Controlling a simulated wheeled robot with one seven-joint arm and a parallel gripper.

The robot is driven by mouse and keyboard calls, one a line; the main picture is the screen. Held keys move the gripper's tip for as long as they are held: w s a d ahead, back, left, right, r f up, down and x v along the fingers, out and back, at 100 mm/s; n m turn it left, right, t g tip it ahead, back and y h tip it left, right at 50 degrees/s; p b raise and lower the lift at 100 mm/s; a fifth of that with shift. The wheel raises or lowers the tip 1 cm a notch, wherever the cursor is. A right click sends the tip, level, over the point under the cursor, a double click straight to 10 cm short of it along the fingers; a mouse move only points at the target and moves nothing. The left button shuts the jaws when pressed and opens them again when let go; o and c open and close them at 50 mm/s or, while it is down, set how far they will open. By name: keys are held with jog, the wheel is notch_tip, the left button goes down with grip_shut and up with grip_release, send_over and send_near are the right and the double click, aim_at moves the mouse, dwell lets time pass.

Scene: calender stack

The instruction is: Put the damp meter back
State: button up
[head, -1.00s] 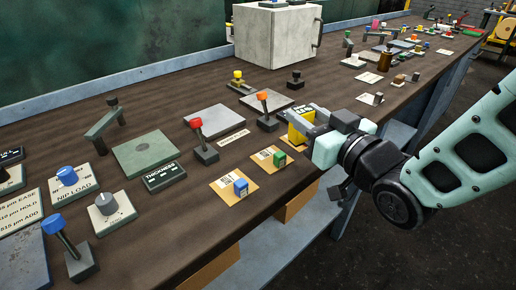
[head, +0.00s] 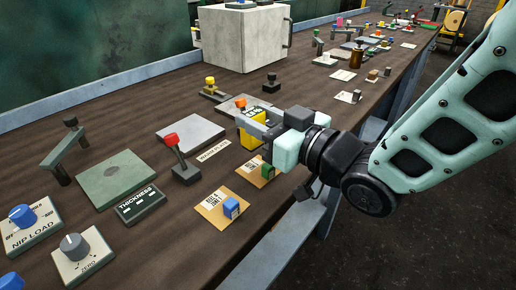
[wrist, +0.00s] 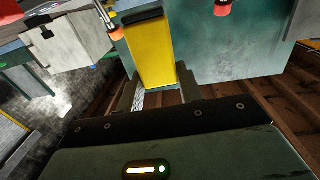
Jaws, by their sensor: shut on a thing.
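The damp meter appears to be the yellow block (head: 250,134) with a dark printed face. It also shows in the wrist view (wrist: 150,54), upright between the finger ends, with a dark top. My gripper (head: 262,127) is shut on it, reaching over the bench from the right. The meter hides part of the orange-topped lever behind it. I cannot tell whether its bottom touches the bench. A flat grey plate (head: 191,132) lies to its left, with a small white label (head: 213,151) in front. Another grey plate (head: 232,102) lies behind the meter.
A red-topped lever (head: 175,150) stands left of the gripper. A blue block (head: 231,208) and a green block (head: 267,171) sit on tan cards near the bench's front edge. A large pale box (head: 240,38) stands behind. A black-topped stub (head: 271,84) stands farther along.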

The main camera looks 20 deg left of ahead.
aim_at(259, 144)
jog(key=shift+f, duration=2.5)
jog(key=shift+b, duration=0.35)
jog(key=shift+f, duration=0.2)
jog(key=o, duration=1.2)
jog(key=shift+r, duration=0.1)
jog(key=shift+o, duration=0.2)
